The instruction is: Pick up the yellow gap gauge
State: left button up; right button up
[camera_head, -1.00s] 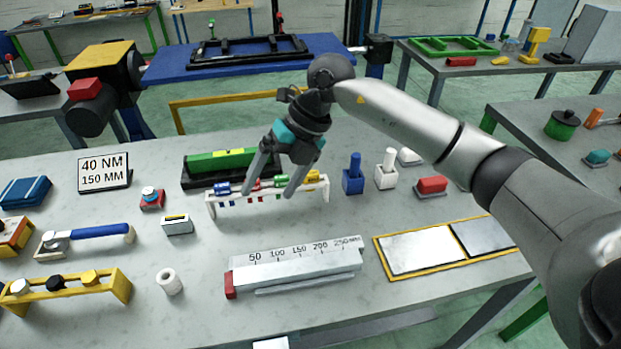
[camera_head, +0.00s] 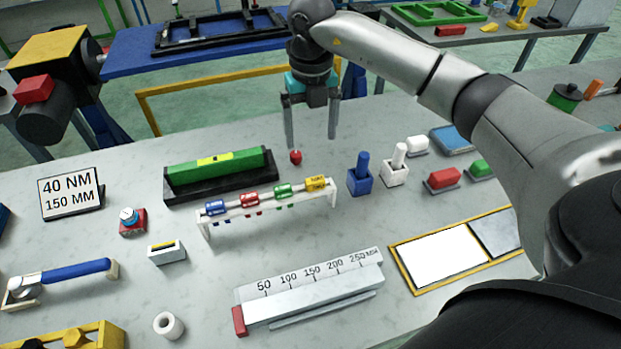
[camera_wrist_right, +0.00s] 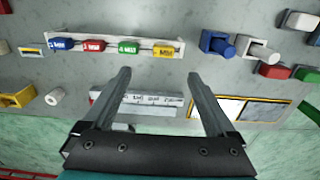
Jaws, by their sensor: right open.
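The yellow gap gauge (camera_head: 316,184) sits at the right end of a white rack (camera_head: 270,208), beside green, red and blue gauges. In the right wrist view, the yellow gauge (camera_wrist_right: 163,51) is last in the row, beyond the fingertips and between their lines. My right gripper (camera_head: 311,140) is open and empty, its fingers pointing down. In the head view it appears above and behind the rack's right end, apart from the gauge. It also shows in the right wrist view (camera_wrist_right: 158,76) with its fingers wide apart. My left gripper is not in view.
A green level block (camera_head: 215,168) stands behind the rack. Blue (camera_head: 360,175) and white (camera_head: 395,168) holders with pegs stand to its right. A scale ruler block (camera_head: 310,292) lies in front. A small red knob (camera_head: 295,156) shows near the left fingertip.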

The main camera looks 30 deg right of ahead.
send_over(315, 180)
jog(key=f, duration=0.6)
jog(key=shift+w+a+f, duration=0.2)
jog(key=shift+a+f, duration=0.1)
jog(key=shift+f, duration=0.5)
jog(key=f, duration=0.4)
jog(key=shift+s+d+f+p, duration=0.2)
jog(key=shift+s+d+p, duration=0.05)
jog(key=shift+d+p, duration=0.1)
jog(key=shift+f, duration=0.3)
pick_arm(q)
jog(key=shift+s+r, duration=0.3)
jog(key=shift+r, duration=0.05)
pick_arm(e)
jog(key=c, duration=0.5)
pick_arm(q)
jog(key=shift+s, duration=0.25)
pick_arm(e)
grip_shut()
jog(key=shift+w+r, duration=0.1)
